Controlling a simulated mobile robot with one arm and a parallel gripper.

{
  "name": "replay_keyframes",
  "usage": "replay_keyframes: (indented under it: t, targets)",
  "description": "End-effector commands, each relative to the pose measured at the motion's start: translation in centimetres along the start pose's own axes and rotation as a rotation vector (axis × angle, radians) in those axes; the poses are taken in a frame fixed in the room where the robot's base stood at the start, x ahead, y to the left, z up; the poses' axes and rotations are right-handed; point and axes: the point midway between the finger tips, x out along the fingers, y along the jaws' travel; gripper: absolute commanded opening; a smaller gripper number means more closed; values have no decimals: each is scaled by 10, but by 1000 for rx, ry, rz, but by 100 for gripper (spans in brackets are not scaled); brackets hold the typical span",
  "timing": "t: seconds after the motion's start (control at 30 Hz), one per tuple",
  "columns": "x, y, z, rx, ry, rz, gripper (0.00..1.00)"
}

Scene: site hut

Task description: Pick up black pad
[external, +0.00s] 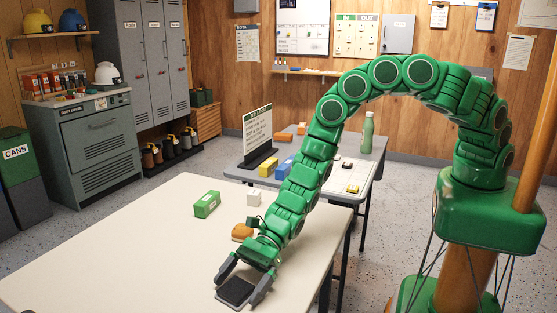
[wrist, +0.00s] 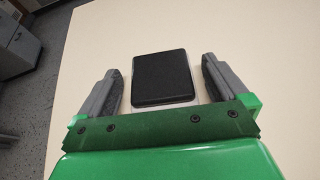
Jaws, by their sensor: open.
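The black pad (external: 236,291) lies flat near the front edge of the cream table. In the wrist view the black pad (wrist: 161,77) is a dark rounded rectangle with a thin pale rim at its lower edge. My gripper (external: 244,288) is low over the table, with one finger on each side of the pad. In the wrist view my gripper (wrist: 162,85) is open, and a gap of table shows between the pad and each finger. Whether the fingertips touch the table is hard to tell.
On the cream table (external: 110,245) are a green box (external: 207,204), a small white block (external: 253,196) and an orange-brown item (external: 242,232) near my wrist. A second table behind holds a sign (external: 258,135), a green bottle (external: 367,132) and several blocks. The table's left part is clear.

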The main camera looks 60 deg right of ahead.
Motion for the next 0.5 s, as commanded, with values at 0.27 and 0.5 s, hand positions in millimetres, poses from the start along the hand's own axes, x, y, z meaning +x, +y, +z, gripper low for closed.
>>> replay_keyframes:
  t: [0.27, 0.5]
  targets:
    - [0, 0, 0, 0, 0, 0, 77]
    - [0, 0, 0, -1, 0, 0, 46]
